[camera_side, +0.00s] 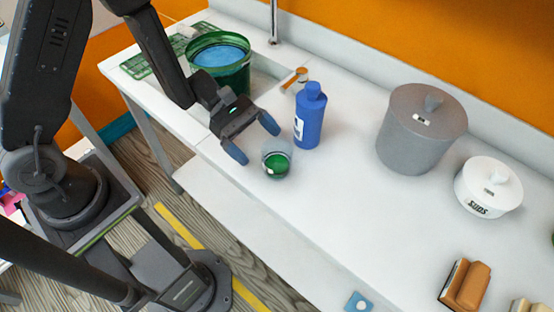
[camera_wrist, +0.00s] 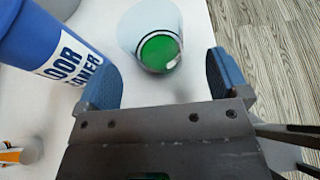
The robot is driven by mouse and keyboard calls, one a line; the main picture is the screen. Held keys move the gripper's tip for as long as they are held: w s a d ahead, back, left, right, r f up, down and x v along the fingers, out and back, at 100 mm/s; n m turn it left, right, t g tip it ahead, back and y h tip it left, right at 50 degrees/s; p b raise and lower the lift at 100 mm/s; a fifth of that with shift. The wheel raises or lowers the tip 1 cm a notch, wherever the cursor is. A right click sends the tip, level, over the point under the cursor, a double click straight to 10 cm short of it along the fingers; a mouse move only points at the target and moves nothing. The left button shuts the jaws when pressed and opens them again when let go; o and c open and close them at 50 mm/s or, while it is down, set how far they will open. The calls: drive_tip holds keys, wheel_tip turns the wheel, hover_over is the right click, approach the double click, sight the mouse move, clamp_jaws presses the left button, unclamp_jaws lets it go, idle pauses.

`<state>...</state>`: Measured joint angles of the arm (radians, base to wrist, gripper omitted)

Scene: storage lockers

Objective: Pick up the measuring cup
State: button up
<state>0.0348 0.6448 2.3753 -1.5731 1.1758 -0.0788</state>
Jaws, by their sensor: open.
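The measuring cup (camera_side: 277,160) is a small clear cup with green in its bottom, upright on the white counter near its front edge. In the wrist view the cup (camera_wrist: 157,45) shows at the top middle, just beyond the gap between the fingertips. My gripper (camera_side: 254,138) is open and empty, with blue finger pads, just left of the cup and apart from it. In the wrist view my gripper's fingers (camera_wrist: 163,75) stand either side of the gap in front of the cup.
A blue floor cleaner bottle (camera_side: 310,118) stands close behind the cup; it also shows in the wrist view (camera_wrist: 45,40). A green bucket (camera_side: 232,80) sits in the sink behind my gripper. A grey lidded pot (camera_side: 415,135) and a white "SUDS" jar (camera_side: 490,190) stand right. The counter between is clear.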

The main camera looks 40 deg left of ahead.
sight(267, 148)
drive_tip(key=x, duration=0.5)
drive_tip(key=shift+w+a+f, duration=0.1)
drive_tip(key=shift+w+f, duration=0.2)
drive_tip(key=c, duration=1)
drive_tip(key=shift+r, duration=0.25)
